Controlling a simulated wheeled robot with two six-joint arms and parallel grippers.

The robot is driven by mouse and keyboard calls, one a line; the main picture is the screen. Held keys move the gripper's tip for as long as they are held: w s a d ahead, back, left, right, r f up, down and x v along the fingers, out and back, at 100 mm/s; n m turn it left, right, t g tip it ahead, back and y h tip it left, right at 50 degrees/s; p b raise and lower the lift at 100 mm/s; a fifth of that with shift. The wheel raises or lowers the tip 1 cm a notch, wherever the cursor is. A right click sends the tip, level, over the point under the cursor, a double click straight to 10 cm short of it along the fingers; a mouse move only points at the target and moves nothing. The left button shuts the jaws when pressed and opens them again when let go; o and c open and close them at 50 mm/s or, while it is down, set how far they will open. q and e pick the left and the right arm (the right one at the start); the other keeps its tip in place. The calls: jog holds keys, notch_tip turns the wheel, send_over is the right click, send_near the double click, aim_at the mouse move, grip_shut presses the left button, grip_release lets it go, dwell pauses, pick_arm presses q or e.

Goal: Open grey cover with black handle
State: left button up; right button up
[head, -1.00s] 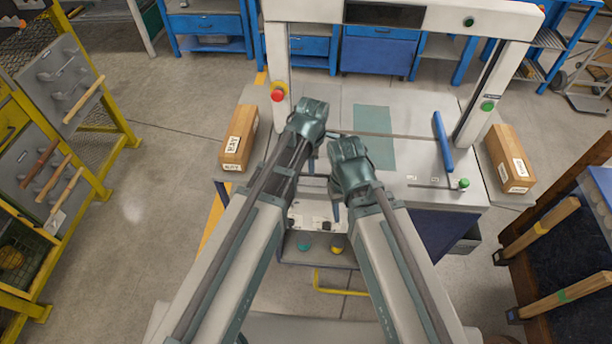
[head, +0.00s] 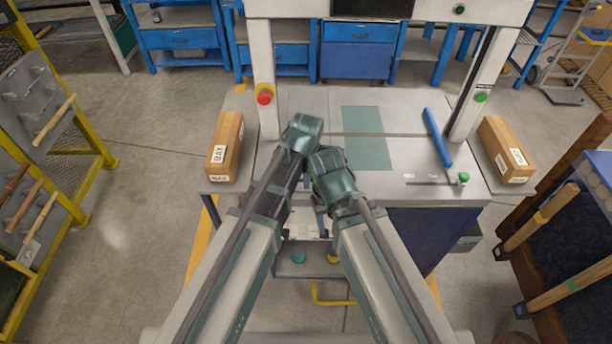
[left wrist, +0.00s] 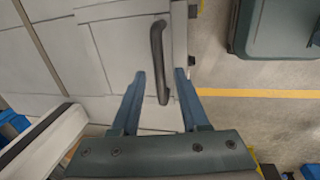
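In the left wrist view a grey cover (left wrist: 112,58) carries a long black bar handle (left wrist: 157,50). My left gripper (left wrist: 160,82) is open, its two blue fingers apart on either side of the handle's lower end. I cannot tell whether the fingers are level with the handle or above it. In the head view the left wrist hides the left fingers, and I cannot make out the cover or handle. My right gripper (head: 322,224) hangs beside the left one at the bench front; only part of its fingers shows.
The grey workbench (head: 300,100) has a white frame, a blue lever (head: 436,138) and a red button (head: 264,95). A yellow rack (head: 75,205) is at far left. Open floor lies left of the bench.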

pick_arm(q)
grip_shut()
dwell(1.2)
